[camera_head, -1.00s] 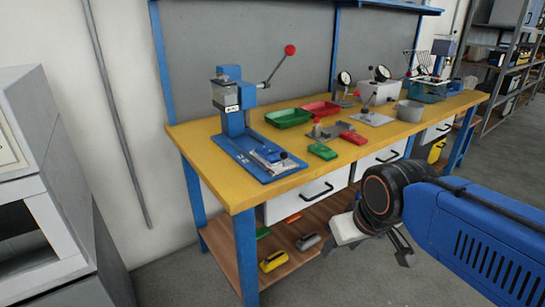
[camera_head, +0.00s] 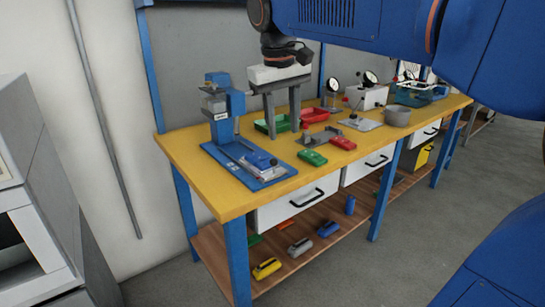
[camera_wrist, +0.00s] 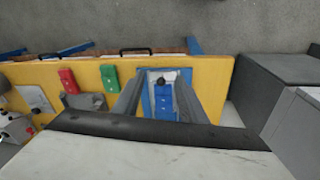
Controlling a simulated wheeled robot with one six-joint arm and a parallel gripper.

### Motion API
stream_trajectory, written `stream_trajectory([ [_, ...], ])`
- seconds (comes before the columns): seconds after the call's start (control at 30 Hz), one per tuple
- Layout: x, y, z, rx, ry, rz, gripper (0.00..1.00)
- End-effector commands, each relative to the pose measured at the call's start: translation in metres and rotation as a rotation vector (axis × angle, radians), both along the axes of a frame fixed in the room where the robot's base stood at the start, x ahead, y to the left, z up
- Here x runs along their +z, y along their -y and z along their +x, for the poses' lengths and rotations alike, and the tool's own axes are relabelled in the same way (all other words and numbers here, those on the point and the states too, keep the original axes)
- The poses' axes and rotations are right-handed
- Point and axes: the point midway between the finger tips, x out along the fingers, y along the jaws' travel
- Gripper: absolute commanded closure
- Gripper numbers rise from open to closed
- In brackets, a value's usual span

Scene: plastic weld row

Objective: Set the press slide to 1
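The blue press (camera_head: 222,110) stands on the near left end of the yellow bench. Its slide (camera_head: 262,160), a blue and silver carriage, sits toward the front end of the blue base plate (camera_head: 226,158). In the wrist view the slide (camera_wrist: 165,102) shows between my fingers, with a dark round knob (camera_wrist: 160,80) at its upper end. Slide markings are too small to read. My gripper (camera_head: 283,135) is open and empty, fingers pointing down. In the head view it appears to the right of the press column, apart from the slide.
Green (camera_head: 272,124) and red (camera_head: 315,115) trays, a green block (camera_head: 312,157) and a red block (camera_head: 343,143) lie right of the press. A grey cabinet (camera_head: 40,200) stands at left. My arm hides part of the bench's back.

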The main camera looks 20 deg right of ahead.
Motion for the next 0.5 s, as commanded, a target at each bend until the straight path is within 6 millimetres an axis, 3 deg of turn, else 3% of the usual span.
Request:
stream_trajectory([
  [0.03, 0.009, -0.007, 0.014, 0.003, -0.014, -0.011, 0.62],
  [0.2, 0.035, -0.024, 0.046, 0.002, -0.059, -0.043, 0.62],
  [0.5, 0.048, -0.036, 0.065, -0.002, -0.091, -0.067, 0.62],
])
